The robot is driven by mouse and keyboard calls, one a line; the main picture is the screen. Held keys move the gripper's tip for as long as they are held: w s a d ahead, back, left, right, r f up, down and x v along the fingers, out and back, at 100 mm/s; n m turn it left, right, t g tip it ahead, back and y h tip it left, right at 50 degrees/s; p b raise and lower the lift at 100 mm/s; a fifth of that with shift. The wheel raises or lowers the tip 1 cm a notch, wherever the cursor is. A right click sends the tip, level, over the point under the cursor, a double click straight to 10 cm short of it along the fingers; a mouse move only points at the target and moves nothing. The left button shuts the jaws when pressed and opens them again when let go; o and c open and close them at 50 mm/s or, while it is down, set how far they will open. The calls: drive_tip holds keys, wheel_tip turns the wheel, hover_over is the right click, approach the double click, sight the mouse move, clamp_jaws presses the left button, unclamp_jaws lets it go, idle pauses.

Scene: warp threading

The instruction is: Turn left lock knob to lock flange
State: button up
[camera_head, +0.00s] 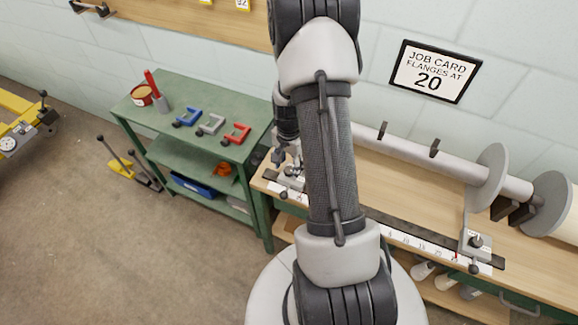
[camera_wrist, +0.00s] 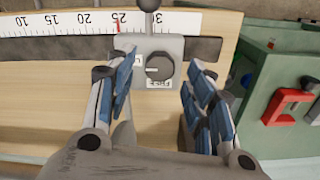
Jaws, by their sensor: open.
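In the wrist view the dark round lock knob (camera_wrist: 160,67) sits on a grey block (camera_wrist: 165,45) beside the scale. A pale line on its face points left in the picture. White labels lie left of and below it; the lower one seems to read FREE, the left one is partly hidden. My gripper (camera_wrist: 160,78) is open, its blue-padded fingers on either side of the knob, with gaps visible; height above it is unclear. In the head view my gripper (camera_head: 284,157) is over the left flange block (camera_head: 291,180), partly hidden by my arm. The left flange is hidden.
A white scale (camera_wrist: 60,22) has a red mark near 25. A right block (camera_head: 477,241) and a grey disc flange (camera_head: 489,178) on a roller stand at right. The job card (camera_head: 434,72) reads FLANGES AT 20. A green cart (camera_head: 190,85) with coloured clamps stands left.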

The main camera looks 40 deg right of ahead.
sight(289, 170)
wheel_tip(289, 170, up, 10)
drive_tip(key=shift+r, duration=0.25)
idle(0.4)
drive_tip(key=s+a+r+n+t, duration=0.25)
drive_tip(key=a+r+n, duration=0.55)
drive_tip(key=a+r, duration=0.7)
drive_tip(key=s+a+r+n+t, duration=0.1)
drive_tip(key=s+a+r+n, duration=0.2)
drive_tip(key=s, duration=0.3)
drive_tip(key=s+a+r+n+t, duration=0.1)
drive_tip(key=s+a+r+n, duration=0.2)
drive_tip(key=s+a+n, duration=0.2)
drive_tip(key=shift+s+a+r, duration=0.25)
drive_tip(key=shift+s+a, duration=0.15)
drive_tip(key=shift+s, duration=0.15)
